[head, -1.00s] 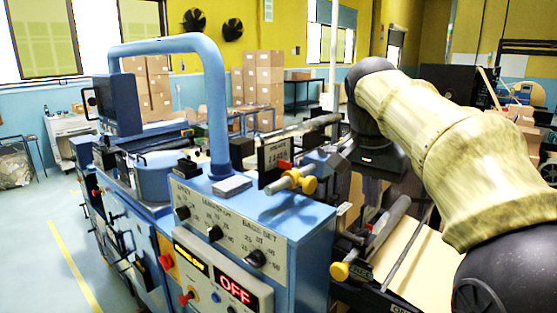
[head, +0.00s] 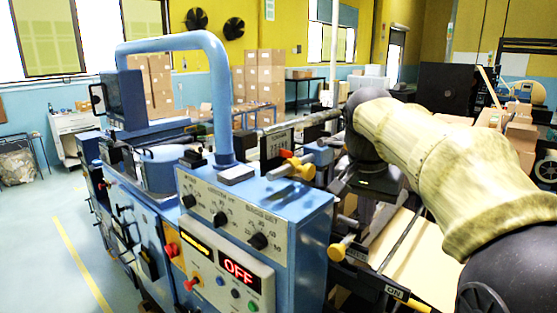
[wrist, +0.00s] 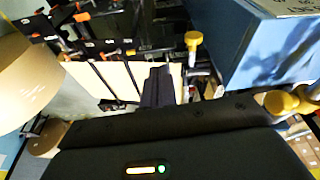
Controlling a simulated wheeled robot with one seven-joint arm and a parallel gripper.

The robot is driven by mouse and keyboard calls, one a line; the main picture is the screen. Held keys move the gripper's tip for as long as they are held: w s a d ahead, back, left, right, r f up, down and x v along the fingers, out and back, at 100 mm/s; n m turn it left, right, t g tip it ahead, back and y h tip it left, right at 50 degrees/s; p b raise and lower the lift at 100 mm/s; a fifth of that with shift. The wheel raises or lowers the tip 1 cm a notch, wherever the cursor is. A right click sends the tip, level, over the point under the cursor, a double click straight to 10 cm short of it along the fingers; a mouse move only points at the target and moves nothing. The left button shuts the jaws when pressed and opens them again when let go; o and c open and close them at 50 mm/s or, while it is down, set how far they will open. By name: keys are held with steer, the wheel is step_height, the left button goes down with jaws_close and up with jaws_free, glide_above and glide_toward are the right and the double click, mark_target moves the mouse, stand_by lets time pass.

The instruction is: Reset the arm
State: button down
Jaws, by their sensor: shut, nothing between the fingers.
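My arm (head: 440,170), in a mottled yellow-green sleeve, reaches from the lower right of the head view to a dark wrist beside the blue machine (head: 310,230). In the wrist view my gripper (wrist: 158,70) shows as dark fingers close together, shut and empty. The fingers point over a pale kraft sheet (wrist: 115,80). In the head view the fingertips are hard to make out.
The machine's panel has knobs and a red OFF display (head: 240,270). Yellow-knobbed levers (head: 337,252) stick out close to my wrist. A brown roll (wrist: 25,80) is at the left of the wrist view. Stacked cartons (head: 257,80) stand behind. Open floor lies at left.

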steer(key=s+a+f+n+y+b, duration=0.1)
steer(key=s+f+n+b, duration=0.1)
steer(key=f, duration=0.8)
steer(key=s+f+n+b, duration=0.1)
steer(key=s+f+n, duration=0.1)
steer(key=f, duration=0.8)
steer(key=s+f+n+b, duration=0.2)
steer(key=s+f, duration=0.7)
steer(key=f, duration=0.5)
steer(key=shift+s+a+f+n+y+b, duration=0.25)
steer(key=shift+s+f+n+y+b, duration=0.05)
steer(key=shift+f+n+y+b, duration=0.1)
